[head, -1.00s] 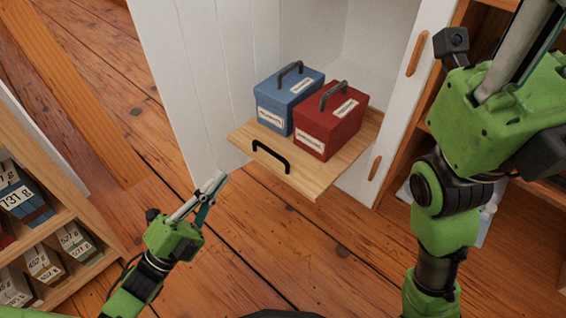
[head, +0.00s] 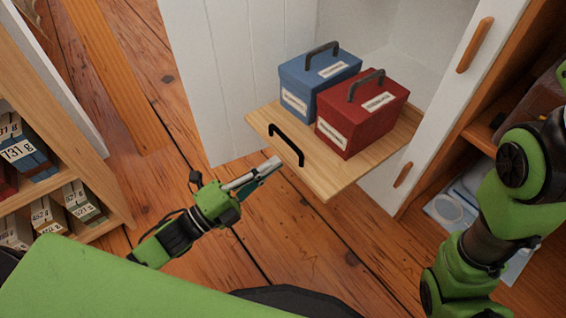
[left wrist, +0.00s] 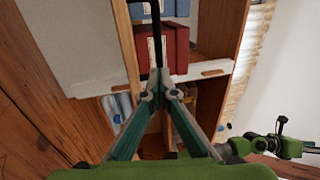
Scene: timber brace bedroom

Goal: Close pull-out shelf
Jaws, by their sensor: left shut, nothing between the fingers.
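The pull-out shelf (head: 345,184) is a light wooden board sticking out of a white cabinet, with a black bar handle (head: 287,146) at its front. A blue box (head: 312,85) and a red box (head: 358,123) stand on it. My left gripper (head: 272,165) is shut and empty, just in front of the shelf's front edge and slightly below the handle in the head view. In the left wrist view, the fingertips (left wrist: 161,92) point toward the shelf front, with the handle (left wrist: 158,40) and red box (left wrist: 175,50) beyond.
The white cabinet (head: 235,75) stands open, with a wooden-handled white door (head: 455,85) to the right. A wooden rack (head: 75,165) with labelled boxes stands at left. Plank floor (head: 330,255) is free in front of the shelf.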

